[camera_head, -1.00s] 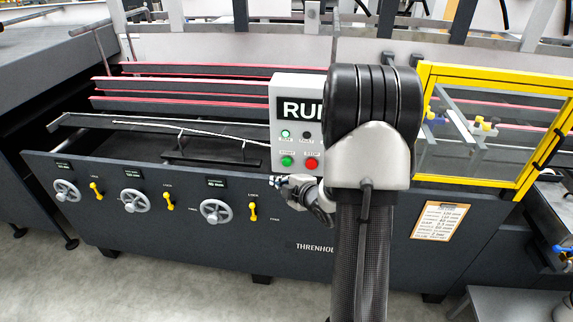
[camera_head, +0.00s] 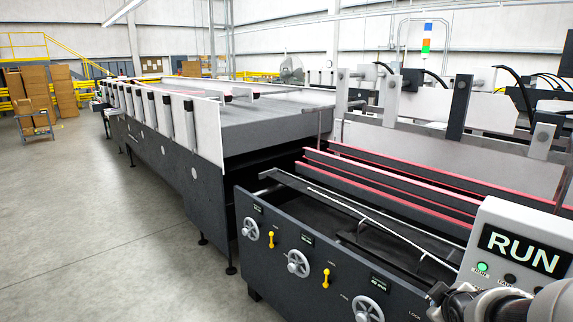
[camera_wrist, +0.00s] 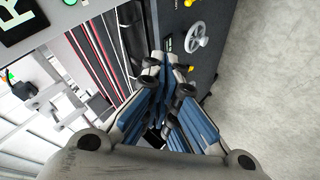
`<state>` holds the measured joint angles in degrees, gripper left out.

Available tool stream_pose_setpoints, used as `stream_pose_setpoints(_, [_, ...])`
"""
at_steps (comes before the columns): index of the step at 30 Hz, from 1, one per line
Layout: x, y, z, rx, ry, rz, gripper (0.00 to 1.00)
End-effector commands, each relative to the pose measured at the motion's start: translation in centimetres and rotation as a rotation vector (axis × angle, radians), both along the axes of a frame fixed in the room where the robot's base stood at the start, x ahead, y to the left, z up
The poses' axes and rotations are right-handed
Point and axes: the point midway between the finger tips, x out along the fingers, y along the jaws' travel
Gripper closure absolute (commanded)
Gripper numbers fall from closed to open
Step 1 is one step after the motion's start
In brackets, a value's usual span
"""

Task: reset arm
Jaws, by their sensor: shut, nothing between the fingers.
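My gripper (camera_head: 440,294) shows at the lower right of the head view, in front of the machine's front panel and beside the RUN control box (camera_head: 510,255). In the wrist view my gripper (camera_wrist: 166,72) is shut, its blue-padded fingers drawn together with nothing between them. The wrist view also shows part of the control box (camera_wrist: 22,22) at the upper left and a grey handwheel (camera_wrist: 197,37) beyond the fingertips. Most of my arm is outside the head view.
The folder gluer's front panel (camera_head: 275,265) carries handwheels (camera_head: 298,263) and yellow levers (camera_head: 326,278). Red-edged rails (camera_head: 390,185) run behind it. A long conveyor section (camera_head: 190,150) extends to the back left. The floor (camera_head: 90,220) at left is clear. Cardboard boxes (camera_head: 35,95) stand far off.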

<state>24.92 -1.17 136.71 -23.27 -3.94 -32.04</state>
Motion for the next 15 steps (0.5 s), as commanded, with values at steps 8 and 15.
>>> stream_pose_setpoints(8, [-10.7,11.3,4.0,0.342,0.1,-0.243,1.0])
stream_pose_setpoints(15, [-19.5,17.7,4.0,0.562,0.229,-0.36,1.0])
